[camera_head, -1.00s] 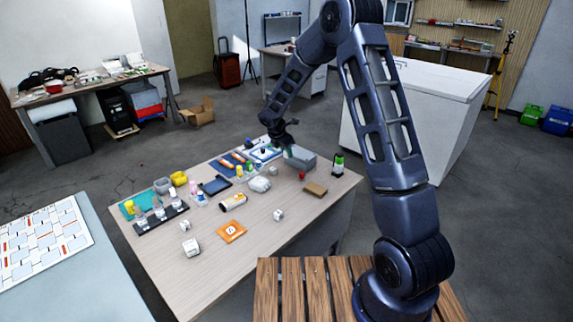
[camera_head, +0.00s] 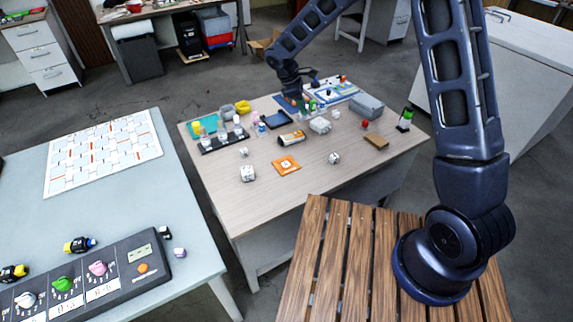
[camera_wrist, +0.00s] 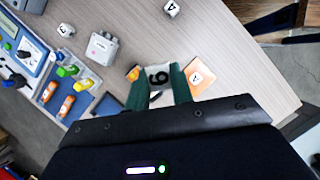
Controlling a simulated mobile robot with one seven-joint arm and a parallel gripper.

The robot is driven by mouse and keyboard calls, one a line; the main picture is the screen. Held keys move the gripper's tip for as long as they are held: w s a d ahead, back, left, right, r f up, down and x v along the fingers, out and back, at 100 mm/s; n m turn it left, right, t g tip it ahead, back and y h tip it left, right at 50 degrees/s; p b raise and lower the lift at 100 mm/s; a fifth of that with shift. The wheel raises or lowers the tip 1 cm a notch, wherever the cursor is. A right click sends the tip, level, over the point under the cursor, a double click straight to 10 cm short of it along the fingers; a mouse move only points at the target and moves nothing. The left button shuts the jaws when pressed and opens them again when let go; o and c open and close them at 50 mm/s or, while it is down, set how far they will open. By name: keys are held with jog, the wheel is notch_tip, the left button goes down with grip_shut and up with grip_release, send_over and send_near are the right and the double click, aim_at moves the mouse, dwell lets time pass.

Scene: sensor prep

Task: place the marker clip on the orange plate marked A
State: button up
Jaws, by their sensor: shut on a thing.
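My gripper (camera_head: 293,95) is above the far part of the wooden table in the head view. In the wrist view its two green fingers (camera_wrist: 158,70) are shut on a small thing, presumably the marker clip. I barely see that thing; a small dark-grey bit shows between the fingers. The orange plate (camera_head: 286,166) lies flat near the table's front, with a white mark on it. In the wrist view the plate (camera_wrist: 199,79) shows its letter A, just right of the right finger. The plate looks bare, and my gripper is apart from it.
An orange-ended cylinder (camera_head: 291,138) lies behind the plate. White lettered cubes (camera_head: 247,173) stand nearby, left and right of it. A grey-white case (camera_head: 320,125) and a grey box (camera_head: 366,106) stand further back. The table's front strip around the plate is mostly clear.

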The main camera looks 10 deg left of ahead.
jog(key=m, duration=0.2)
send_over(288, 165)
jog(key=a, duration=0.1)
jog(key=shift+g, duration=0.4)
jog(key=f, duration=1.9)
jog(key=shift+a+f, duration=0.2)
jog(key=shift+a, duration=0.05)
jog(key=o, duration=1)
jog(key=shift+f, duration=0.1)
jog(key=shift+c, duration=0.2)
